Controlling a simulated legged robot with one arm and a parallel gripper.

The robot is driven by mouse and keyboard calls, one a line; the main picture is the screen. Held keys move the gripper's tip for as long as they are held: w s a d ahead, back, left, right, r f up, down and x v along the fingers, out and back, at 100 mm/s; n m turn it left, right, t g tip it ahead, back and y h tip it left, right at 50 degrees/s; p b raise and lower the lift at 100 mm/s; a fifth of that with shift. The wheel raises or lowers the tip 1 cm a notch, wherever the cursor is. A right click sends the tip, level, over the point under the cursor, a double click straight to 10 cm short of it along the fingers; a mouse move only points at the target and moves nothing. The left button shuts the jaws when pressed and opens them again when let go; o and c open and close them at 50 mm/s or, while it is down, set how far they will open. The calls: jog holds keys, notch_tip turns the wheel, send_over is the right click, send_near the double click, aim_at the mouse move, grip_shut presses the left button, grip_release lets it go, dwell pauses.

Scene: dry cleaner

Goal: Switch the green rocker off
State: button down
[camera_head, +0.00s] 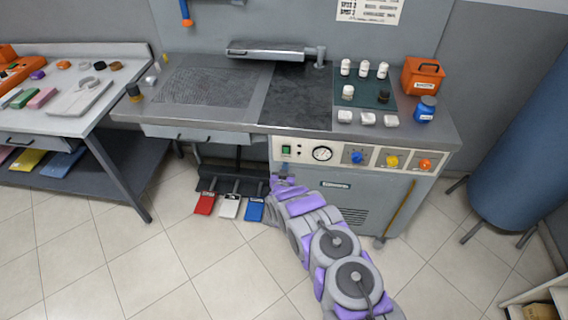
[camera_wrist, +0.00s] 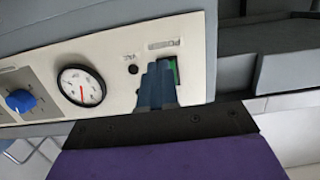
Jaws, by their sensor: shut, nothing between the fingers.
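The green rocker (camera_head: 286,150) is at the left end of the cream control panel (camera_head: 307,145) on the front of the spotting table. In the wrist view the green rocker (camera_wrist: 172,70) shows partly at the right of the panel, behind my fingertips. My gripper (camera_wrist: 158,70) is shut and empty, its fingers pointing at the rocker and hiding much of it. I cannot tell whether the fingertips touch it. In the head view my gripper (camera_head: 279,178) is just below the panel's left end. The rocker's tilt cannot be made out.
A round gauge (camera_head: 322,154) sits right of the rocker, then blue (camera_head: 357,157), yellow (camera_head: 391,161) and orange (camera_head: 425,165) knobs. Red (camera_head: 205,204), white (camera_head: 229,206) and blue (camera_head: 254,210) pedals are on the floor below. A drawer (camera_head: 197,137) is left of the panel.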

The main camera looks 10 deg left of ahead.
jog(key=s+a+f+p, duration=0.1)
jog(key=s+p, duration=0.1)
jog(key=s, duration=0.7)
jog(key=shift+s+f, duration=0.25)
jog(key=shift+s, duration=0.05)
jog(key=shift+d, duration=0.15)
